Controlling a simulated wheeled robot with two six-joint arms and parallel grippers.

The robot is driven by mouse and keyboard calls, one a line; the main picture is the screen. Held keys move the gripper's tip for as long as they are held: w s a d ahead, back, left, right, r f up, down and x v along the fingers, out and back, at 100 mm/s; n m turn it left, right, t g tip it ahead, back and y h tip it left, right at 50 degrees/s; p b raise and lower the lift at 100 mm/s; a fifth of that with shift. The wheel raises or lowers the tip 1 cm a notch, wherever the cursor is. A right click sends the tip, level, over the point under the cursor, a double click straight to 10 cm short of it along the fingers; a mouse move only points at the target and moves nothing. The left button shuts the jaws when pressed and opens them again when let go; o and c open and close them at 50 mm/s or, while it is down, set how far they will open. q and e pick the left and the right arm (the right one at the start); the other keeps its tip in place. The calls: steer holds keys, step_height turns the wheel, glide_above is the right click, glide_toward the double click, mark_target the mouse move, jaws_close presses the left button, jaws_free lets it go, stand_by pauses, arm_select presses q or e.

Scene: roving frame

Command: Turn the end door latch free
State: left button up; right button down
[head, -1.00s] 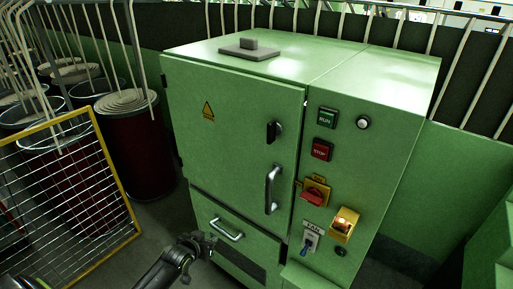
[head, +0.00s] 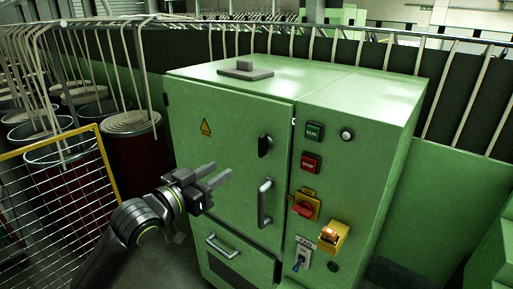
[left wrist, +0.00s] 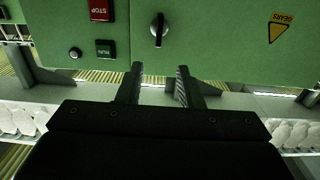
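The end door latch is a small black turn knob (head: 265,145) on the right side of the green cabinet door (head: 225,170), above the door's grey bar handle (head: 265,203). Its grip looks about upright. My left gripper (head: 222,172) is open and empty, left of the latch and apart from it, with its fingers pointing right toward the door. In the left wrist view, which shows the cabinet upside down, the latch (left wrist: 158,29) is at the top centre, beyond the open fingers (left wrist: 160,68). My right gripper is not in view.
Right of the door are a green RUN button (head: 313,132), a red STOP button (head: 311,162), a red switch on yellow (head: 305,207), a lit yellow box (head: 333,236) and a FAN switch (head: 301,256). A yellow-framed mesh guard (head: 107,165) stands at the left.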

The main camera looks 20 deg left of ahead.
mark_target(259, 146)
arm_select(q)
steer(key=p+x, duration=0.2)
steer(key=x, duration=1.2)
steer(key=shift+w+d, duration=0.15)
steer(key=shift+w, duration=0.05)
steer(key=shift+x, duration=0.75)
jaws_close()
